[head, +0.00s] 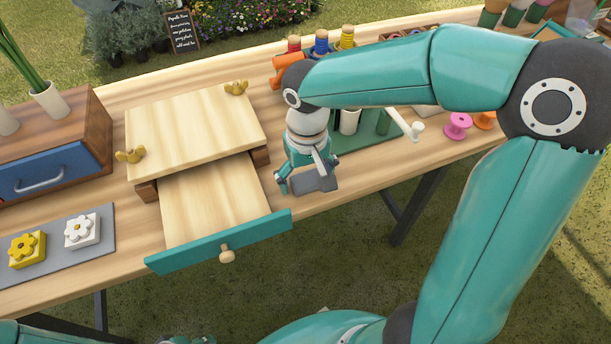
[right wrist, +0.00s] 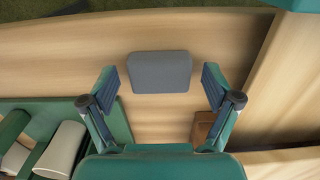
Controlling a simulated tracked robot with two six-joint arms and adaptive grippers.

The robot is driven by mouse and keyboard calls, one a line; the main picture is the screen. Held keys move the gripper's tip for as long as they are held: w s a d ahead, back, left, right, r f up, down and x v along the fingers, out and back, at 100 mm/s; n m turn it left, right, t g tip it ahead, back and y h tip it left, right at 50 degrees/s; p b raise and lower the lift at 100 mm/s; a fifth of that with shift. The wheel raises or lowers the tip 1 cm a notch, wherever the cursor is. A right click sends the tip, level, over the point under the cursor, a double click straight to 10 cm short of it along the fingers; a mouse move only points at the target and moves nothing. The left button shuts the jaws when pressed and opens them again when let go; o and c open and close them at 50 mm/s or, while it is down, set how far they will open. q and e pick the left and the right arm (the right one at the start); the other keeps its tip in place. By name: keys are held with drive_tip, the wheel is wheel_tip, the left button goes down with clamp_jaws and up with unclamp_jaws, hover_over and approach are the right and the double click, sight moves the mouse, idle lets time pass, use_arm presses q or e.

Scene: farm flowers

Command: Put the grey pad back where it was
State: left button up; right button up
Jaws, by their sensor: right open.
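The grey pad (head: 322,182) lies flat on the wooden table near the front edge, right of the open drawer. My right gripper (head: 307,170) points down over it, open and empty. In the right wrist view the grey pad (right wrist: 160,72) shows ahead between the two spread fingers (right wrist: 160,88), with a gap on each side. The wooden press (head: 195,130) has a pale top board with two brass wing nuts. Its drawer (head: 215,200) is pulled out, with a teal front and a round knob, and looks empty.
A green tray (head: 372,136) with a white roller stands just right of my right gripper. Spools and bottles stand behind. At left are a grey mat (head: 105,240) with two flower blocks and a wooden box with a blue drawer (head: 45,172).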

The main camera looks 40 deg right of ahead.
sight(307, 180)
wheel_tip(307, 180, up, 12)
drive_tip(key=p, duration=0.2)
drive_tip(key=shift+r, duration=0.15)
idle(0.6)
